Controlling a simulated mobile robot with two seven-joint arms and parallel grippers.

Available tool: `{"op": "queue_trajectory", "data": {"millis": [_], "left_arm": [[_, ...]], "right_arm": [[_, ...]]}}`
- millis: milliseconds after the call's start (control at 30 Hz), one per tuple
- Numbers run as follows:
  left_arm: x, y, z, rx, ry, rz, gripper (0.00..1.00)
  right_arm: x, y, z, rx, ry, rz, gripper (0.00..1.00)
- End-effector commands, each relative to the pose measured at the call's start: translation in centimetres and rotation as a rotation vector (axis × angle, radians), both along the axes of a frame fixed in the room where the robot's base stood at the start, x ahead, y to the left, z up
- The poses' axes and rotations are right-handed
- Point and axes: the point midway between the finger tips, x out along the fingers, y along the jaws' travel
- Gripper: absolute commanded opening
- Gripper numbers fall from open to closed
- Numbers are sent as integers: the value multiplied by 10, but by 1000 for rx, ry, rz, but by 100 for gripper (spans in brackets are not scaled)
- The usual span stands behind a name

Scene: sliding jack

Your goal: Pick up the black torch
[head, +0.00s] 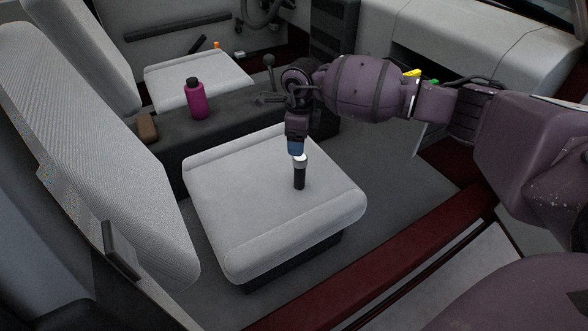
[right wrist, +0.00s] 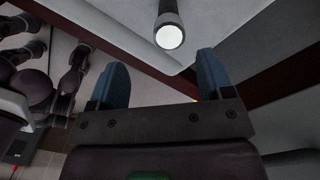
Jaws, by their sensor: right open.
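The black torch (head: 299,178) stands upright on the near light-grey seat cushion (head: 230,195), with its pale lens end up. In the right wrist view the torch (right wrist: 167,20) shows beyond the fingertips, its round white lens facing the camera, roughly in line with the gap between the fingers. My right gripper (head: 297,149) hangs just above the torch's top in the head view, its blue fingers pointing down. In the right wrist view the gripper (right wrist: 162,60) is open, with nothing between its fingers. My left gripper is not in the head view.
A magenta bottle (head: 194,100) and a brown item (head: 147,127) rest on the dark centre console (head: 170,143) behind the seat. A gear lever (head: 269,65) rises farther back. The seat backrest (head: 85,150) is at left; the cushion around the torch is clear.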

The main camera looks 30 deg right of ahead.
Motion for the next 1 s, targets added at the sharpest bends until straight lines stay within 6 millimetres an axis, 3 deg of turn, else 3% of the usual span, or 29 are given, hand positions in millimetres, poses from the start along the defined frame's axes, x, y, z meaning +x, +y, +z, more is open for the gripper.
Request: {"op": "queue_trajectory", "data": {"millis": [167, 433, 667, 1000], "left_arm": [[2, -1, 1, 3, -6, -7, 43], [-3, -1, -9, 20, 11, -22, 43], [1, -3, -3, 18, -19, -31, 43], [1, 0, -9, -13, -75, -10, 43]], "right_arm": [[4, -8, -4, -35, 1, 0, 73], [2, -7, -44, -31, 7, -1, 73], [3, -8, -61, -32, 2, -1, 73], [1, -10, -103, -30, 3, -1, 73]]}}
